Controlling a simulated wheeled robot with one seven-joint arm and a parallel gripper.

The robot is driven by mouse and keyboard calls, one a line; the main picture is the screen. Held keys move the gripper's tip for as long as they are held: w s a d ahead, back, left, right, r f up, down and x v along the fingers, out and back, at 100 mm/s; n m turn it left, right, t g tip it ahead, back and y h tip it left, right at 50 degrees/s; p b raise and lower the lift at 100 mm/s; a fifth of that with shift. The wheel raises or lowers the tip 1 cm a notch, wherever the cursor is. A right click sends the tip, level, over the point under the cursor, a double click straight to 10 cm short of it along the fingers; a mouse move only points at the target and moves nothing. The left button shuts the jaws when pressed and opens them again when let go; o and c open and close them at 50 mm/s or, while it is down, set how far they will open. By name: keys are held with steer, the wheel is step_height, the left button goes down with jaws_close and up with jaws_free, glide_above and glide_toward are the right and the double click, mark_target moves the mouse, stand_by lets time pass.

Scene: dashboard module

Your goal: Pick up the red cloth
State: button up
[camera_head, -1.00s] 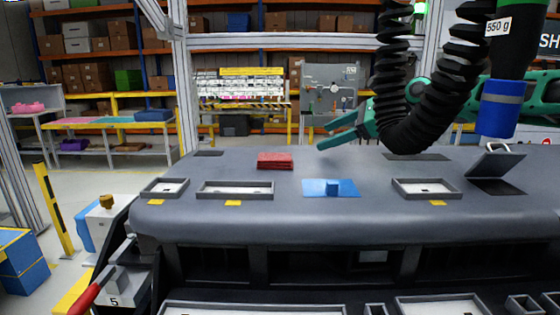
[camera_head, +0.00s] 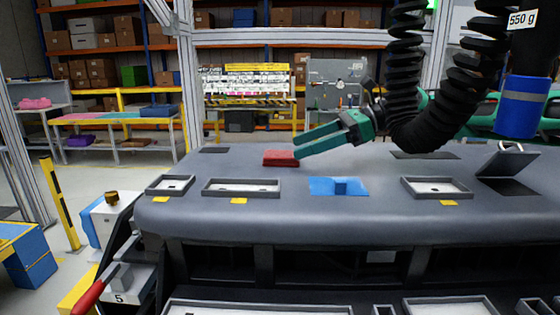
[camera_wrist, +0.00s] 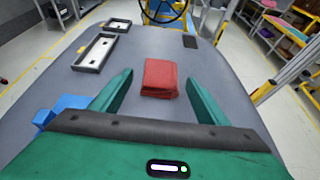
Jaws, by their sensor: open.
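The folded red cloth (camera_head: 280,158) lies flat on the grey dashboard top, left of centre toward the back in the head view. My green gripper (camera_head: 297,147) reaches in from the right, with its fingertips at the cloth's right end in that view. In the wrist view the red cloth (camera_wrist: 160,78) lies ahead, between the lines of the two spread green fingers (camera_wrist: 158,88). The fingers are open, with a gap between each and the cloth. I cannot tell the exact height of the fingertips above the surface.
The grey dashboard (camera_head: 250,215) carries shallow trays (camera_head: 241,187) and a blue plate with a block (camera_head: 339,187) in front of the cloth. A tilted dark panel (camera_head: 509,163) stands at the right. Black hoses (camera_head: 405,90) hang above. The surface around the cloth is clear.

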mark_target(283, 153)
steer(key=shift+x, duration=2.35)
steer(key=shift+f, duration=0.1)
steer(key=c, duration=1.1)
